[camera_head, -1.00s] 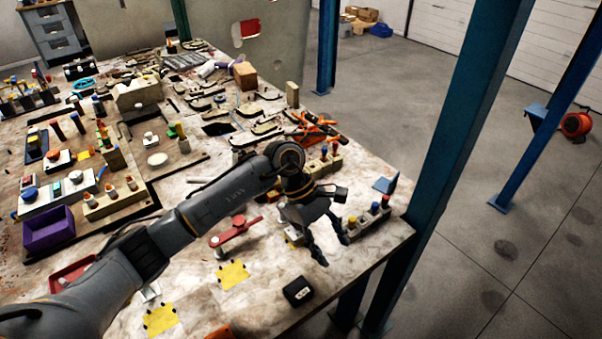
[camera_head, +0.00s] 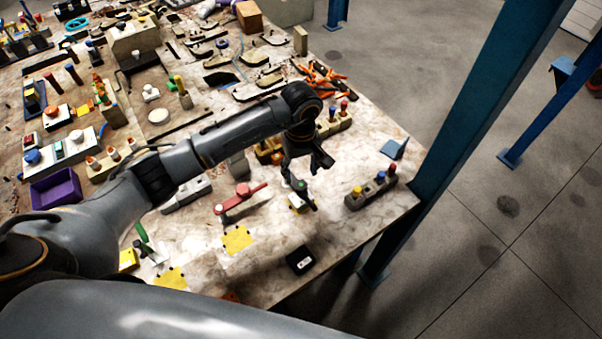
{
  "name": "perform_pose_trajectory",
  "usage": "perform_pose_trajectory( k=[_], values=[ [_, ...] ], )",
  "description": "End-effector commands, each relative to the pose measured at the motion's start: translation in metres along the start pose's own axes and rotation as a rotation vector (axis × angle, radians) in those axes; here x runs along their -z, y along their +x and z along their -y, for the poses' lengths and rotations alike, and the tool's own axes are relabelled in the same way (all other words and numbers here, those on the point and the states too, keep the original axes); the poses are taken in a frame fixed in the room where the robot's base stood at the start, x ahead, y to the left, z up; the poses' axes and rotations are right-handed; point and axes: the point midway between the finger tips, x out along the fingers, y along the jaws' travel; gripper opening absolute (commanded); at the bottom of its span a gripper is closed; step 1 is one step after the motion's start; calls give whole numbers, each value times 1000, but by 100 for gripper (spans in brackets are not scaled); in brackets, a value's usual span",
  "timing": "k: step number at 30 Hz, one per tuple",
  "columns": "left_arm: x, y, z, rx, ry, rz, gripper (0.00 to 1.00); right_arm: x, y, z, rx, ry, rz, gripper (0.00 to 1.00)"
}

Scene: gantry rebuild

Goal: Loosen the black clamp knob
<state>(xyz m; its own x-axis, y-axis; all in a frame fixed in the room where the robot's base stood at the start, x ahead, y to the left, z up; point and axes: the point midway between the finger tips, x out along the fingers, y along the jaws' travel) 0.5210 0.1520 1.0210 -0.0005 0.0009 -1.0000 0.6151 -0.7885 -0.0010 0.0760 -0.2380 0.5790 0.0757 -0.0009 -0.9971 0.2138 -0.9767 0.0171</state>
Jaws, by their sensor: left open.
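My left gripper (camera_head: 307,174) is open and points down over the right part of the worktable (camera_head: 340,225). Just below its fingers is a small yellow and grey fixture (camera_head: 299,203) with a green spot and dark parts. The fingers partly cover it, and I cannot tell whether they touch it. I cannot make out for sure which dark part is the black clamp knob. A red lever piece (camera_head: 240,198) lies to the left of the gripper. My right gripper is not in view.
A small black box (camera_head: 299,260) lies near the front edge. A grey block with coloured knobs (camera_head: 371,190) stands to the right, near a blue post (camera_head: 462,125). Yellow patches (camera_head: 237,240) lie left. Clear tabletop shows between the black box and the knob block.

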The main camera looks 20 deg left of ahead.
Motion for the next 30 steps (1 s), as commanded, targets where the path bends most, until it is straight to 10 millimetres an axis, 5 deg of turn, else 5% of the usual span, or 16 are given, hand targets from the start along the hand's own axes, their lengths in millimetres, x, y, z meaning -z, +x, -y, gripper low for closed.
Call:
perform_pose_trajectory(
  k=[9, 20, 27, 30],
  values=[
    [0, 41, 0, 0, -2, 1, 53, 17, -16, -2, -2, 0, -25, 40],
    [0, 47, 0, -1, -1, 0, 53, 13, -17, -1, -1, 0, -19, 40],
    [0, 46, 0, -1, -1, 0, 6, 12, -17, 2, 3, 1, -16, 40],
    [0, 47, 0, -1, -2, 0, 6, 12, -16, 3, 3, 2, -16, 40]
  ],
)
